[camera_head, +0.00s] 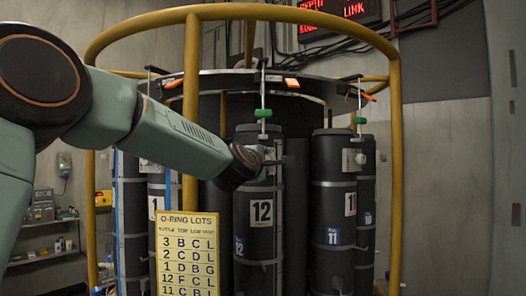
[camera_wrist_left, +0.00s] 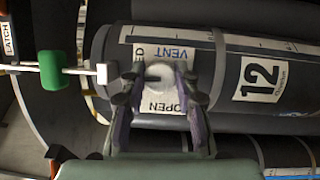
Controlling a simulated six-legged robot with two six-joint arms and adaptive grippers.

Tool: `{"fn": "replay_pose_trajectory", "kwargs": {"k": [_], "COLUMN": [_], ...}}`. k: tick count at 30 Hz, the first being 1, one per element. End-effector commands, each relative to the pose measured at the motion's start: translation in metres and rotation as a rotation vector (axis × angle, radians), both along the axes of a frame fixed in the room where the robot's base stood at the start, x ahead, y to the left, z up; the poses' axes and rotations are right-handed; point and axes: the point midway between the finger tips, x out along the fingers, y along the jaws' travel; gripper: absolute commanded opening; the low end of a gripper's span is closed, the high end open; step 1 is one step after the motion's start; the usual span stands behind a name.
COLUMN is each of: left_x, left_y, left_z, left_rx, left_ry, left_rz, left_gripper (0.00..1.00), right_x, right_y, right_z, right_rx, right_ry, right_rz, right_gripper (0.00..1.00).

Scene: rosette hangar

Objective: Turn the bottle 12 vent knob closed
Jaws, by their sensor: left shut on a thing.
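Bottle 12 (camera_head: 259,244) is a tall black cylinder standing upright in the middle of the head view, with a white "12" label. In the left wrist view bottle 12 (camera_wrist_left: 228,62) lies across the picture. Its pale round vent knob (camera_wrist_left: 160,72) sits on a white plate marked "VENT" and "OPEN"; another word ending in "ED" is partly covered. My left gripper (camera_wrist_left: 161,92) is shut on the knob, one finger on each side. In the head view the left gripper (camera_head: 258,160) is at the bottle's upper part, and the knob is mostly hidden. My right gripper is not in view.
A green-handled latch (camera_wrist_left: 52,70) is beside the bottle's top. Bottle 11 (camera_head: 333,205) stands to the right. A yellow tube frame (camera_head: 397,170) surrounds the bottles. A yellow "O-RING LOTS" board (camera_head: 188,225) stands in front, below my left arm.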

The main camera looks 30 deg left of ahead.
Motion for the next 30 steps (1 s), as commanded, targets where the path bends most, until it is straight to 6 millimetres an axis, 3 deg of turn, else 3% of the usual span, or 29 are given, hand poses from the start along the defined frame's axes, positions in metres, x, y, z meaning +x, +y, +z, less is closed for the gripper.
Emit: {"fn": "replay_pose_trajectory", "kwargs": {"k": [7,24,25,30], "left_x": [0.0,0.0,0.0,0.0], "left_y": [0.0,0.0,0.0,0.0], "left_z": [0.003,0.001,0.001,0.001], "left_rx": [0.063,0.086,0.086,0.085], "left_ry": [0.053,0.069,0.069,0.07], "left_rz": [0.0,0.001,0.001,0.001], "left_gripper": [0.0,0.0,0.33,0.47], "right_x": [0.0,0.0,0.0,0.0], "right_y": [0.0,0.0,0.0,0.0], "right_z": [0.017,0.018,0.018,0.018], "right_rx": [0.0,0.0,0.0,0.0], "right_ry": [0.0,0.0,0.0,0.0], "right_rz": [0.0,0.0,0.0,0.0], "right_gripper": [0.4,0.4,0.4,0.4]}}
